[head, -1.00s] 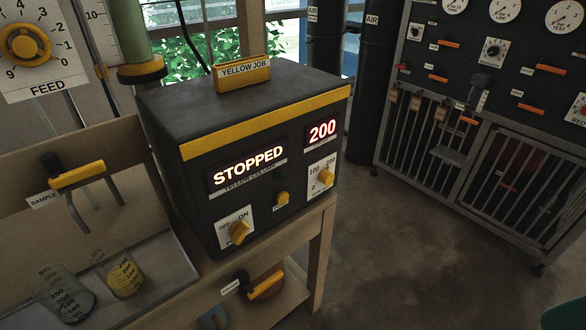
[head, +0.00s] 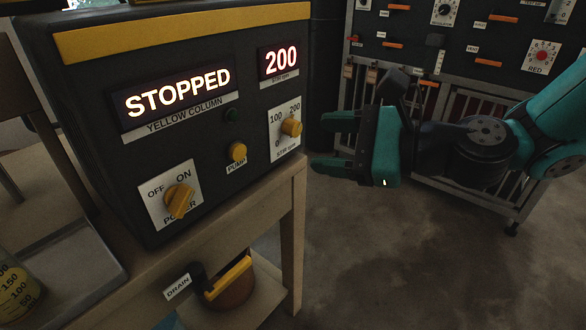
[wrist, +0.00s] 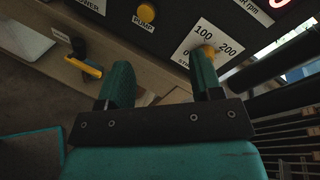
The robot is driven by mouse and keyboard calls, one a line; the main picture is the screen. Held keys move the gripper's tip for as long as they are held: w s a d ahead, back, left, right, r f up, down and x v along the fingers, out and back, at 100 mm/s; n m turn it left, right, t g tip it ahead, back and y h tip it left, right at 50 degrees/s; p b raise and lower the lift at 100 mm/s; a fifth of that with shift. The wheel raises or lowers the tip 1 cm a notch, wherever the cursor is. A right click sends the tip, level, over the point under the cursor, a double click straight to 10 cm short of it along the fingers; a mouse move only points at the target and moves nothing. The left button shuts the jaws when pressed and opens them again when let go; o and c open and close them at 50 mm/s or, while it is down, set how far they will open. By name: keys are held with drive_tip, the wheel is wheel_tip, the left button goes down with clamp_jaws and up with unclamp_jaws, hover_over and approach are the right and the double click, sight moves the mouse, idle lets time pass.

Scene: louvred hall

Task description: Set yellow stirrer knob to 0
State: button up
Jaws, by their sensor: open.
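The yellow stirrer knob (head: 291,127) sits on a white dial plate (head: 284,143) marked 0, 100 and 200, at the right of the black control box. The red display (head: 281,61) above it reads 200. In the wrist view the knob (wrist: 208,51) shows just beyond the right fingertip, partly hidden by it. My gripper (head: 322,144) is open and empty, its teal fingers pointing left towards the dial from the right. In the head view a gap shows between fingertips and knob. I cannot tell from the wrist view whether the right finger touches it.
The box's other display (head: 178,92) reads STOPPED. The yellow pump button (head: 237,152) and power knob (head: 179,201) are left of the dial. A yellow drain handle (head: 228,278) sits below the bench top. A barred cabinet (head: 440,120) stands behind my arm. The floor between is clear.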

sight(298, 130)
drive_tip(key=w+d+f+m+t+b, duration=0.25)
drive_tip(key=w+f+m+t, duration=0.3)
drive_tip(key=m, duration=0.35)
drive_tip(key=shift+m+g+h, duration=0.25)
drive_tip(key=shift+m+h, duration=0.05)
drive_tip(key=shift+m, duration=0.1)
drive_tip(key=p+x, duration=0.2)
drive_tip(key=p, duration=0.1)
drive_tip(key=r+p+x, duration=0.1)
drive_tip(key=p+x, duration=0.4)
drive_tip(key=p, duration=0.1)
drive_tip(key=shift+w+r, duration=0.35)
drive_tip(key=shift+w, duration=0.1)
drive_tip(key=shift+w+a+p, duration=0.4)
drive_tip(key=shift+a+p, duration=0.1)
drive_tip(key=shift+p, duration=0.65)
drive_tip(key=shift+d+f+b, duration=0.1)
drive_tip(key=shift+f+b, duration=0.2)
drive_tip(key=shift+b, duration=0.1)
drive_tip(key=shift+w+a+p, duration=0.25)
drive_tip(key=shift+a+p, duration=0.1)
drive_tip(key=shift+p, duration=0.2)
drive_tip(key=shift+c, duration=0.4)
clamp_jaws()
